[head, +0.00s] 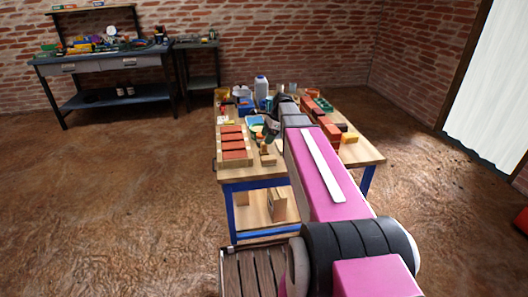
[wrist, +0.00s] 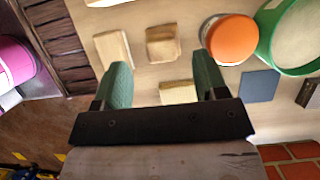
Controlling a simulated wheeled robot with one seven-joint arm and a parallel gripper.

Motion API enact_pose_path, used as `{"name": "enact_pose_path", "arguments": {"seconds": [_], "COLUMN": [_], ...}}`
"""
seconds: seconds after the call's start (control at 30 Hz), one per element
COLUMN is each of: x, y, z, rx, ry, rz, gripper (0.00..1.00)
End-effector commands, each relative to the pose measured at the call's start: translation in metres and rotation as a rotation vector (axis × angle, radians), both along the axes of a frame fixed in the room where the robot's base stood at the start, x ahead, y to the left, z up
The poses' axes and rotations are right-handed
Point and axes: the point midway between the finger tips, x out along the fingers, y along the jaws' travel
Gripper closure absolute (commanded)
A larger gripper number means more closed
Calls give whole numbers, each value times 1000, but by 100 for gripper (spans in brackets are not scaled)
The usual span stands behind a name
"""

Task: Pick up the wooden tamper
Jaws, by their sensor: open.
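Several pale wooden pieces lie on the workbench under my gripper (wrist: 162,64) in the wrist view. One wooden block (wrist: 178,92) lies between the open fingers, close to the palm, which partly hides it. A second block (wrist: 162,42) is just beyond the fingertips, and a longer one (wrist: 113,48) is by the left fingertip. I cannot tell from above which is the tamper. In the head view a small upright wooden piece on a flat base (head: 267,158), tamper-like, stands near the bench's front edge. My gripper is open and holds nothing; my arm partly hides the bench there.
The workbench (head: 240,179) holds a tray of red bricks (head: 233,142) on the left and a white bottle (head: 262,87) at the back. An orange-topped round container (wrist: 231,38) and a green tub (wrist: 268,40) stand close to the right finger. Another bench (head: 100,60) is far left.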

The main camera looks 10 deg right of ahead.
Motion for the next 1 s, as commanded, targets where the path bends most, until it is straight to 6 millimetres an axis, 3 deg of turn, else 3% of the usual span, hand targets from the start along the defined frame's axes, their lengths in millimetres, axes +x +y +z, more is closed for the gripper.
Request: {"name": "enact_pose_path", "arguments": {"seconds": [0.4, 0.67, 0.83, 1.0], "x": [1, 1, 1, 1], "y": [14, 16, 15, 15], "z": [-44, -47, -47, -47], "rx": [-1, -1, -1, -1], "ry": [-2, -3, -3, -3], "rz": [1, 1, 1, 1], "gripper": [34, 34, 86, 87]}}
